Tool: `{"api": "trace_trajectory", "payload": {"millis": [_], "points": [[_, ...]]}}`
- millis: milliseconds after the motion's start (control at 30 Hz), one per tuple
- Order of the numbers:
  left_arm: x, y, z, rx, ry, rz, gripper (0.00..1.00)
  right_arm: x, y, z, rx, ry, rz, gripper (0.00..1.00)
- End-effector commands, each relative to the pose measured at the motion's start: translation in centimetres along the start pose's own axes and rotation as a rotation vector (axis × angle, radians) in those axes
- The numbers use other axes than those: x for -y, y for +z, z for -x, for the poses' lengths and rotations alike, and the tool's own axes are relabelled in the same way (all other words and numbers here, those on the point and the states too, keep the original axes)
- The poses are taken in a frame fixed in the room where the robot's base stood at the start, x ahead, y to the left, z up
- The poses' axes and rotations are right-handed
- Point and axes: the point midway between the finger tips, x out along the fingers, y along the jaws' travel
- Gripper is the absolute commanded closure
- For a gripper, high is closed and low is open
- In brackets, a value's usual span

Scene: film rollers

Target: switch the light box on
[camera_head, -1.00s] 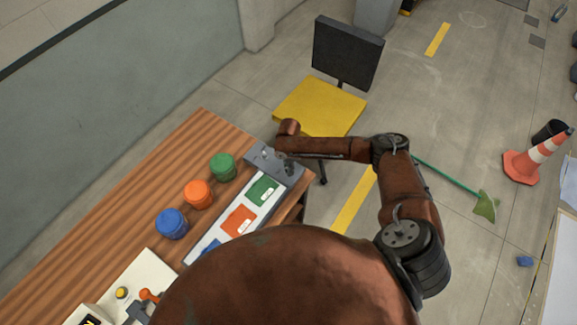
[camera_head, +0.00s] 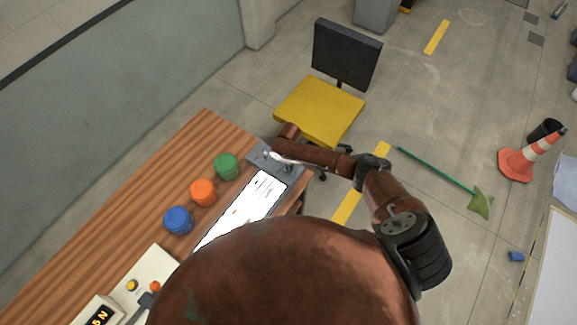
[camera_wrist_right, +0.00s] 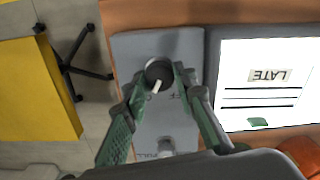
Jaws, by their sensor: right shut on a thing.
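The light box (camera_head: 240,212) lies along the front edge of the wooden table, and its top panel glows bright white. It also shows glowing in the right wrist view (camera_wrist_right: 270,50), with a "LATE" label and dark lines on it. Its grey end section (camera_wrist_right: 150,48) carries a round dark knob (camera_wrist_right: 159,72) with a pale pointer. My right gripper (camera_wrist_right: 159,80) is shut on this knob, one finger on each side. In the head view the right gripper (camera_head: 272,158) is small at the box's far end. My left gripper is not in view.
Green (camera_head: 227,166), orange (camera_head: 203,193) and blue (camera_head: 178,220) jars stand behind the box. A yellow chair (camera_head: 320,110) stands close beyond the table end.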

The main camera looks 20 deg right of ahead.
Motion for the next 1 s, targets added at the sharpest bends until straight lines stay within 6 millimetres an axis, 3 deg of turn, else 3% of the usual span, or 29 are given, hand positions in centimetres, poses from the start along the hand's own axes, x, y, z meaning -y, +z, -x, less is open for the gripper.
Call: {"api": "trace_trajectory", "payload": {"millis": [633, 667, 900, 1000], "points": [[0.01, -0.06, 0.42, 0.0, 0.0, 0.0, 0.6, 0.1, 0.24, -0.17, 0.005, -0.003, -0.057, 0.99], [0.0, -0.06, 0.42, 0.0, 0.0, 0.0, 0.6, 0.1, 0.24, -0.17, 0.005, -0.003, -0.057, 0.74], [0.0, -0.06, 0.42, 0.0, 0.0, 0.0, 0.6, 0.06, 0.1, -0.1, 0.003, -0.001, -0.055, 0.58], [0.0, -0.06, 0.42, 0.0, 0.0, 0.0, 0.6, 0.05, 0.05, -0.07, 0.002, -0.001, -0.054, 0.57]]}}
